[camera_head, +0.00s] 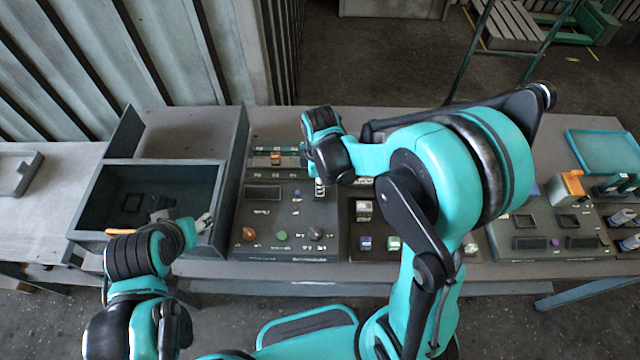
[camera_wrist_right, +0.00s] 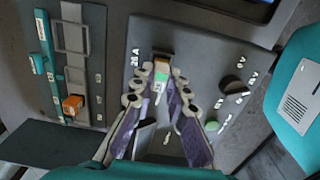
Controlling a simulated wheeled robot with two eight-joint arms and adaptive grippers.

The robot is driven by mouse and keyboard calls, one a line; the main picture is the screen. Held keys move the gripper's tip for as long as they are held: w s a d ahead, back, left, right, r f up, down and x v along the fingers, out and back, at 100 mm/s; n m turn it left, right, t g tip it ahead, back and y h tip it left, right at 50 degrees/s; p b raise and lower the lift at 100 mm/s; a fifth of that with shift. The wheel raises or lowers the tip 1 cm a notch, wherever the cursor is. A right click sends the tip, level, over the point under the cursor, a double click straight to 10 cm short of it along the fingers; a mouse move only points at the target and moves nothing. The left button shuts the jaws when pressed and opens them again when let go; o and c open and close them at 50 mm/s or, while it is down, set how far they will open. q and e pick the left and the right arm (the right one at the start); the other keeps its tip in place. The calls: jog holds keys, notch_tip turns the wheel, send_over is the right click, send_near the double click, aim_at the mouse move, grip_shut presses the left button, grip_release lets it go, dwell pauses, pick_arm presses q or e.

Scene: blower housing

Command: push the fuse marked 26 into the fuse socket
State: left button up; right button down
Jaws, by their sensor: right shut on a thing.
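My right gripper (camera_head: 319,182) is over the upper right of the dark control panel (camera_head: 268,220). In the right wrist view its purple-padded fingers (camera_wrist_right: 160,92) are shut on a small white and green fuse (camera_wrist_right: 160,82); its marking is too small to read. The fuse's far end is at the dark, brown-edged fuse socket (camera_wrist_right: 163,57) in the panel. I cannot tell how deep it sits. In the head view the gripper hides most of the socket. My left gripper (camera_head: 205,222) is by the grey bin's right front corner; its jaw opening is unclear.
The panel carries a black knob (camera_wrist_right: 232,85) and a green button (camera_wrist_right: 212,126) near the fingers. An orange switch (camera_wrist_right: 73,103) stands on the neighbouring unit. The grey open bin (camera_head: 85,205) is left of the panel; further devices and a teal tray (camera_head: 604,152) are at right.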

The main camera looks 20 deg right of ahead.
jog(key=shift+f+b, duration=0.75)
jog(key=shift+f, duration=0.15)
jog(key=c, duration=1.4)
grip_release()
notch_tip(320, 180, up, 12)
jog(key=shift+s+f, duration=0.1)
jog(key=shift+s, duration=0.05)
